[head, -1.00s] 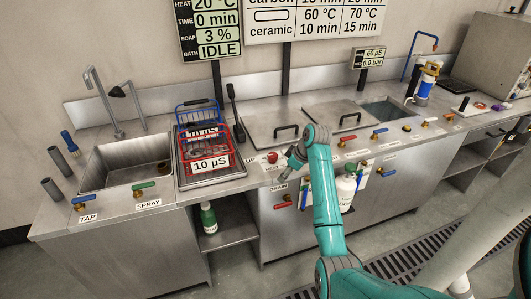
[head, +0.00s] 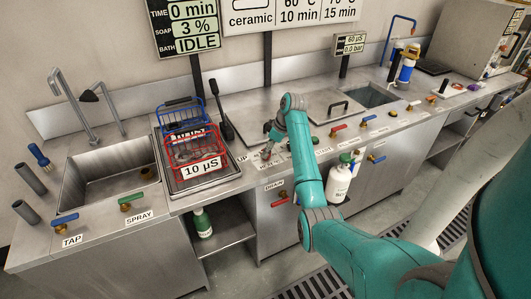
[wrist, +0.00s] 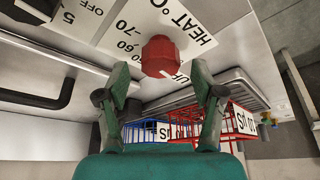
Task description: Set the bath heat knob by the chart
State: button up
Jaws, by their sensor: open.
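In the head view my gripper (head: 267,154) is over the bench front and hides the knob. The chart (head: 288,14) on the wall is cut off at the top; its ceramic row reads 60 °C 10 min and 70 °C 15 min.
A status panel (head: 184,28) reads 0 min, 3 %, IDLE. Red and blue wire baskets (head: 190,145) stand on a tray left of my gripper, with a 10 µS label. Lidded baths (head: 262,108) lie behind. A white bottle (head: 339,180) hangs at the bench front.

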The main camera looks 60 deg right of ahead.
jog(key=shift+x, duration=1.4)
jog(key=c, duration=1.1)
jog(key=shift+c, duration=0.2)
